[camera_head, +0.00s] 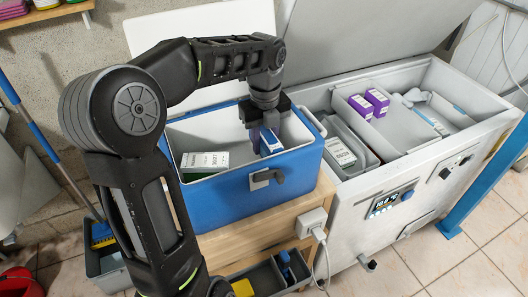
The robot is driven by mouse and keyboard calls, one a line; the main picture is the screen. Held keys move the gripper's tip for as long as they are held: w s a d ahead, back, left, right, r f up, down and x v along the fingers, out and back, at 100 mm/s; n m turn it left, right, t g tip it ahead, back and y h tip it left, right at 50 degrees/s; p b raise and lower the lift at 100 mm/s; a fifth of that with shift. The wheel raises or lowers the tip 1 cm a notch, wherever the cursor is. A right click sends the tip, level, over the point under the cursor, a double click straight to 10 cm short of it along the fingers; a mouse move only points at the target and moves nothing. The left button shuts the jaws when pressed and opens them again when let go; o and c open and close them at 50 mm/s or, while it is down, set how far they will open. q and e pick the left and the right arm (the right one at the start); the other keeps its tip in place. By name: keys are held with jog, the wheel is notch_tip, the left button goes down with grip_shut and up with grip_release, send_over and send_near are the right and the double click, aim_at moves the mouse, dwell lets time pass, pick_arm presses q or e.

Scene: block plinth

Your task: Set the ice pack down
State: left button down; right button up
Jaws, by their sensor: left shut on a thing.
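My left gripper (263,122) comes down over the open blue cooler box (222,203), its fingers pointing into it. It is shut on a blue ice pack (269,143), a small blue piece with a pale face. The ice pack is inside the cooler's opening near the right side. Whether it touches the cooler's floor I cannot tell. My gripper and wrist hide its upper part. A white and green carton (204,162) lies in the cooler to the left of it. My right gripper is not in view.
The cooler stands on a wooden bench (255,230), its lid raised behind. An open white chest freezer (355,205) stands to the right, holding purple boxes (370,103) and a grey basket with a white carton (341,151). A tool tray (265,278) is below the bench.

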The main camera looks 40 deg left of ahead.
aim_at(265, 130)
pick_arm(q)
jog(key=shift+f, duration=1.85)
jog(key=shift+f, duration=0.15)
jog(key=c, duration=1)
grip_release()
jog(key=shift+c, duration=0.2)
notch_tip(265, 130, up, 11)
jog(key=shift+r+p, duration=0.1)
jog(key=shift+p, duration=0.7)
jog(key=shift+r, duration=0.6)
